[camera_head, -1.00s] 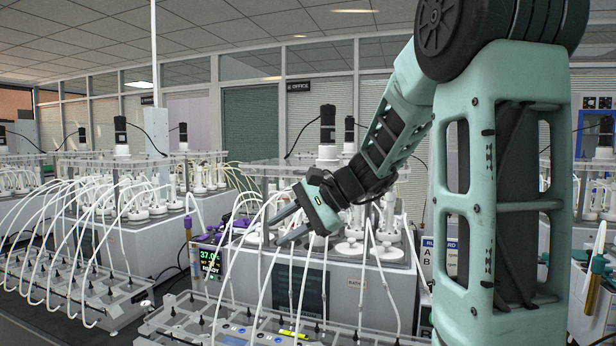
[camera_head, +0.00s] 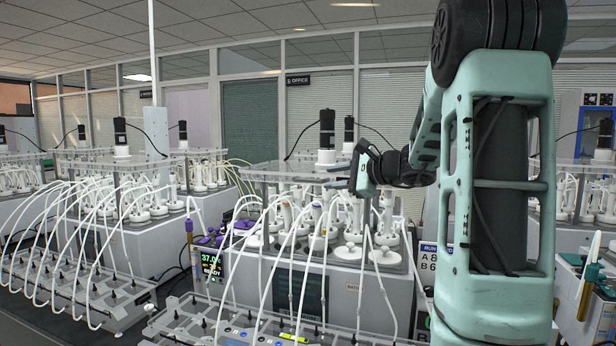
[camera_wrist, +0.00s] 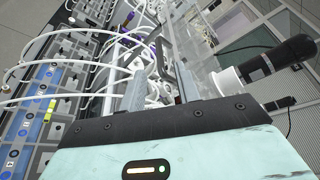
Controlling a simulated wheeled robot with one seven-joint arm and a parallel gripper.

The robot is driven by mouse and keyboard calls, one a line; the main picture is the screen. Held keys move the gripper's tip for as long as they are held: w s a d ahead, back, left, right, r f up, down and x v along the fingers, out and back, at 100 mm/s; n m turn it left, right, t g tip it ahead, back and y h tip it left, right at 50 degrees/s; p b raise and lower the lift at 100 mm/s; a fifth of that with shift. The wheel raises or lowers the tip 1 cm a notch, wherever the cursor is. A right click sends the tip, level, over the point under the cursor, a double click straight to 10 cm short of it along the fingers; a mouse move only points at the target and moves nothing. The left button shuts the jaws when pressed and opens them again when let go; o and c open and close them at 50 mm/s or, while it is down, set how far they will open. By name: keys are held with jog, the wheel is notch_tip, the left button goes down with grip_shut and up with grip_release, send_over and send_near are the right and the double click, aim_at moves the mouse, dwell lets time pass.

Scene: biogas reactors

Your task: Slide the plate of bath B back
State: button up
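The middle bath (camera_head: 393,300) is a grey box with a small label that seems to start with "BATH"; its letter is too small to read. A clear plate (camera_head: 262,172) lies level above its bottles and carries a black motor on a white collar (camera_head: 327,155). My gripper (camera_head: 332,176) is at the plate's right front part, fingers pointing left. In the wrist view, the clear plate (camera_wrist: 203,62) is beside the fingers, and the motor (camera_wrist: 285,58) is at right.
White tubes (camera_head: 268,240) arch from the bottles down to a clear-topped rack (camera_head: 200,322) in front. A display (camera_head: 211,262) reads 37.0 and READY. Another bath with a clear plate (camera_head: 95,157) stands at left. A sign (camera_head: 430,257) stands at right, partly hidden by my arm.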

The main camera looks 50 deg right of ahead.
aim_at(313, 180)
jog(key=p+x, duration=0.2)
jog(key=x, duration=0.7)
grip_shut()
